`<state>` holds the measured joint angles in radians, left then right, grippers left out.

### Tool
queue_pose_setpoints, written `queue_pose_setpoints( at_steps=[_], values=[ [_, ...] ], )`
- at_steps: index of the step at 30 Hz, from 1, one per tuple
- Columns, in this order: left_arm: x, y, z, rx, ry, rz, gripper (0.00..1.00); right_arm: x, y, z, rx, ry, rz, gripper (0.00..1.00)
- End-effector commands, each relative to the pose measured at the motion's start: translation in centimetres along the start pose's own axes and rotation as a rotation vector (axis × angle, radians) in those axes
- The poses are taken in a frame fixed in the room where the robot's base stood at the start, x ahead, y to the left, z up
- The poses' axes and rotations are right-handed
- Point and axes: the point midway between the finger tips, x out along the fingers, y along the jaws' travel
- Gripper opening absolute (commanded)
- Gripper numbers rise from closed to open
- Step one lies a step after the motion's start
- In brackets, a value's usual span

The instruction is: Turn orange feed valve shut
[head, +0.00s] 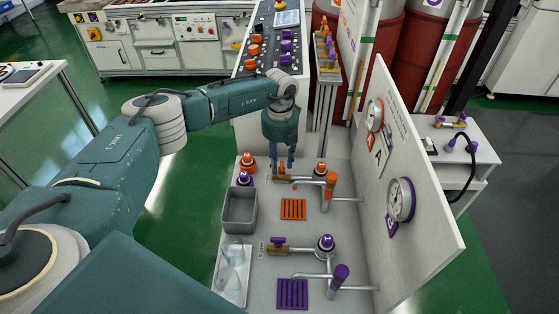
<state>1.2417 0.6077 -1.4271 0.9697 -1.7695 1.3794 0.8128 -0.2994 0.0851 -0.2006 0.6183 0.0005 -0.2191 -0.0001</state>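The orange feed valve (283,169) sits at the left end of the upper pipe run on the grey bench, with a small orange handle over a brass-coloured body. My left gripper (286,162) points down right at this handle, and its fingertips overlap it in the head view. The fingers partly hide the handle, so I cannot tell whether they grip it or how far the handle is turned. The pipe runs right to an orange-topped fitting (320,169) and an orange-capped upright (331,180). My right gripper is not in view.
An orange grate (293,209) lies in front of the orange pipe. A similar purple line has its own valve (277,242) and grate (292,294). A grey bin (239,211) stands left. A white panel with gauges (401,199) rises on the right.

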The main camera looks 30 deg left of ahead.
Motion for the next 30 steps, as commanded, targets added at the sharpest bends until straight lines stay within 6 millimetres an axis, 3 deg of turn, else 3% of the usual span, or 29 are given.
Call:
queue_pose_setpoints(
  at_steps=[12, 18, 30],
  values=[
    [-8.0, 0.2, 0.2, -0.004, -0.005, -0.003, 0.34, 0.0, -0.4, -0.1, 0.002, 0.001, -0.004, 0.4],
    [-10.9, 0.2, 0.2, -0.004, -0.005, -0.003, 0.34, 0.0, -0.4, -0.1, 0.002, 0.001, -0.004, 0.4],
    [-11.8, 0.3, 0.2, -0.004, -0.003, -0.002, 0.34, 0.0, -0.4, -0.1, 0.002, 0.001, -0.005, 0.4]
  ],
)
